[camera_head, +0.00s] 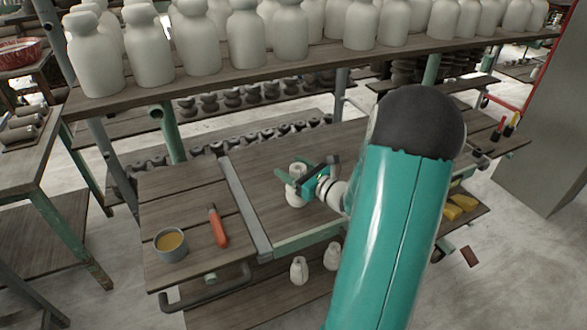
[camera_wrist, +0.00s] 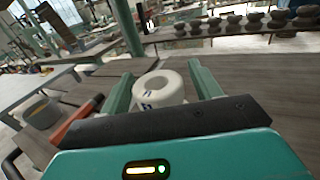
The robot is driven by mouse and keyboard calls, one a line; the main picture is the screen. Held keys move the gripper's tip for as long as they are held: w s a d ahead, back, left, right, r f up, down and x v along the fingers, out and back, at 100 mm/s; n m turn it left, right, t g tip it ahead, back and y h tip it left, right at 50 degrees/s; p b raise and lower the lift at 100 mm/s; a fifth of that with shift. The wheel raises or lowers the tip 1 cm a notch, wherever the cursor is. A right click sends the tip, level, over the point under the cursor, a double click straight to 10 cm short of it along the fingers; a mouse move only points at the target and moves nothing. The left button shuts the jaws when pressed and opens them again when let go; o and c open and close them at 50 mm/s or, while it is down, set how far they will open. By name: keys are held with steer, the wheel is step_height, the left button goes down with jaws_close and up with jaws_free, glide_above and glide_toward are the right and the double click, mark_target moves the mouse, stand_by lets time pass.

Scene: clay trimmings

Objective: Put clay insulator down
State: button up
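A white clay insulator (camera_head: 297,170) with a ring-shaped top stands upright on the right part of the wooden cart top (camera_head: 262,180). In the wrist view, its round top with a central hole (camera_wrist: 160,86) sits between the two green fingers. My gripper (camera_head: 296,187) reaches it from the right, low over the boards, and also shows in the wrist view (camera_wrist: 160,82). Its fingers are spread around the insulator, with a narrow gap visible on the right side. The fingers partly hide the insulator's lower body.
A cup of yellow-brown liquid (camera_head: 170,243) and an orange-handled tool (camera_head: 217,226) lie on the cart's left part, beyond a metal bar (camera_head: 244,205). White bottle-shaped pieces line the shelf (camera_head: 300,62) behind. Two small white pieces (camera_head: 299,270) stand on the lower shelf.

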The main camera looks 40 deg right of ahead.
steer(key=shift+s+r, duration=0.1)
steer(key=shift+r, duration=0.05)
steer(key=s+d, duration=0.1)
steer(key=s, duration=1.1)
steer(key=w+a+r+n+g+y, duration=0.15)
steer(key=a+n+g+y, duration=0.35)
steer(key=a+n, duration=0.6)
steer(key=a+r+n+g+y, duration=0.2)
steer(key=a+n+g, duration=0.5)
steer(key=a, duration=0.7)
steer(key=s+a+r+n+h, duration=0.6)
steer(key=s+r+n+h, duration=0.1)
steer(key=n, duration=0.9)
steer(key=shift+a+r+n+h, duration=0.35)
steer(key=shift+a+n+h, duration=0.05)
steer(key=shift+h, duration=0.5)
steer(key=shift+s+d, duration=0.1)
steer(key=shift+d, duration=0.05)
